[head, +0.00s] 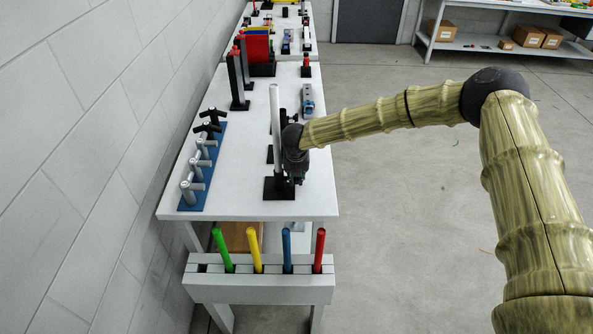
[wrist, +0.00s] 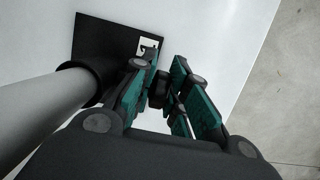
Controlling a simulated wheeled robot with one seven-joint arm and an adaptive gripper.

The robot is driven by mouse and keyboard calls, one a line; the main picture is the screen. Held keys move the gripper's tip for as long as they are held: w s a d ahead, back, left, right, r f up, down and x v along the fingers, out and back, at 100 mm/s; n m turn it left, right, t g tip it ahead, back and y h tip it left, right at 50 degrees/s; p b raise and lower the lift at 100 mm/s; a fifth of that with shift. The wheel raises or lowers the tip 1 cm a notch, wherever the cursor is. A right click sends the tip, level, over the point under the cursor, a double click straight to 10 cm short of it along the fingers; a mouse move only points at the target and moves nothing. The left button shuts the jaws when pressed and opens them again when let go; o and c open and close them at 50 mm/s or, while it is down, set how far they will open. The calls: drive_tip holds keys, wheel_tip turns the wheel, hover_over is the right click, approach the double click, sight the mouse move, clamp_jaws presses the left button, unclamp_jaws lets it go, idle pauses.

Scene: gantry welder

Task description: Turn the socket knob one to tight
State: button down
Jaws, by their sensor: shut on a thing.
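A tall light-grey post (head: 275,125) stands on a square black base plate (head: 271,188) near the front of the white table. The post also shows at the left of the wrist view (wrist: 40,105), rising from a black collar. My gripper (head: 297,172) points down beside the post, over the plate. In the wrist view my teal-padded fingers (wrist: 165,92) are closed around a small black part (wrist: 160,88), which seems to be the socket knob. My fingers hide most of it, so its turn angle cannot be told. A small white mark (wrist: 148,45) shows on the plate.
A blue rail (head: 205,170) with several silver fittings and black handles lies along the wall side. A grey rack (head: 258,290) with green, yellow, blue and red rods hangs at the front. Black uprights (head: 238,80) stand farther back. The floor to the right is clear.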

drive_tip(key=g, duration=0.3)
drive_tip(key=shift+w+f+g, duration=0.2)
drive_tip(key=shift+w+g, duration=0.05)
drive_tip(key=shift+g, duration=0.05)
drive_tip(key=g+b, duration=0.2)
drive_tip(key=f+g+b, duration=0.1)
drive_tip(key=g, duration=0.1)
drive_tip(key=shift+b, duration=0.35)
drive_tip(key=g+b, duration=0.3)
drive_tip(key=b, duration=0.1)
drive_tip(key=shift+s, duration=0.1)
drive_tip(key=shift+g+b, duration=1)
drive_tip(key=shift+b, duration=0.25)
drive_tip(key=shift+r+g+b, duration=0.1)
drive_tip(key=shift+g+b, duration=0.2)
drive_tip(key=shift+s, duration=0.1)
drive_tip(key=c, duration=1.7)
unclamp_jaws()
drive_tip(key=shift+r, duration=0.1)
